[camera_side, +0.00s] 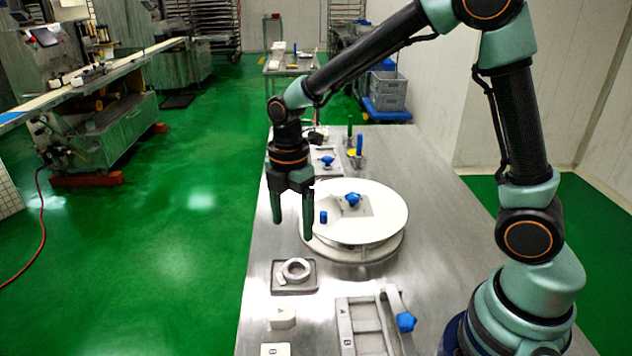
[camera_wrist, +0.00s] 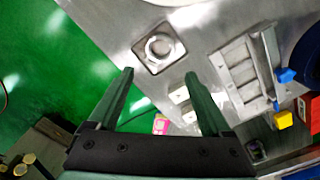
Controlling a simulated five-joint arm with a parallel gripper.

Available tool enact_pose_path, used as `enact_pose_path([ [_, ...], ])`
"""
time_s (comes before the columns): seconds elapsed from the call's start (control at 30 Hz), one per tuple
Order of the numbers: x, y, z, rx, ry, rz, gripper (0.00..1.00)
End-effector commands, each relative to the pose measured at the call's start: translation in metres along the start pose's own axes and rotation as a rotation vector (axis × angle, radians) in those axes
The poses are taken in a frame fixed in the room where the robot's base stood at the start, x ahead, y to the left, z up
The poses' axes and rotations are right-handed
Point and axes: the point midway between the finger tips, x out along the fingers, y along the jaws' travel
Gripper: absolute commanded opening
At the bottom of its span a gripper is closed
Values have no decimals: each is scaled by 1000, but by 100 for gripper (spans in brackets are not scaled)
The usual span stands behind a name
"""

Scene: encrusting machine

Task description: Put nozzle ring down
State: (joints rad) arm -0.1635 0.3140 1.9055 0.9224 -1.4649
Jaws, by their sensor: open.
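The nozzle ring (camera_side: 295,270) is a pale metal ring with a short arm or tab. It lies on a small dark-rimmed square tray (camera_side: 276,287) near the left edge of the steel table. In the wrist view the ring (camera_wrist: 160,46) sits within the tray (camera_wrist: 150,66), beyond my fingertips. My gripper (camera_side: 292,221) is open and empty, pointing down above the table's left edge, apart from the ring. In the wrist view my gripper (camera_wrist: 159,72) shows both fingers spread with nothing between them.
A white round turntable (camera_side: 388,222) with blue knobs stands right of my gripper. A metal frame (camera_side: 345,326) with a blue knob (camera_side: 405,321) and white blocks (camera_side: 282,316) lie at the front. The steel table (camera_side: 440,190) is clear at right. Green floor lies left of it.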

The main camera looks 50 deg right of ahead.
Motion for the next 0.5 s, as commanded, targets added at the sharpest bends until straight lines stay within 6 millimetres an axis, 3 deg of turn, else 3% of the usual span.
enact_pose_path([
  [0.23,-32,-9,9,184,11,63,83],
  [0.5,-90,-47,33,752,96,224,83],
])
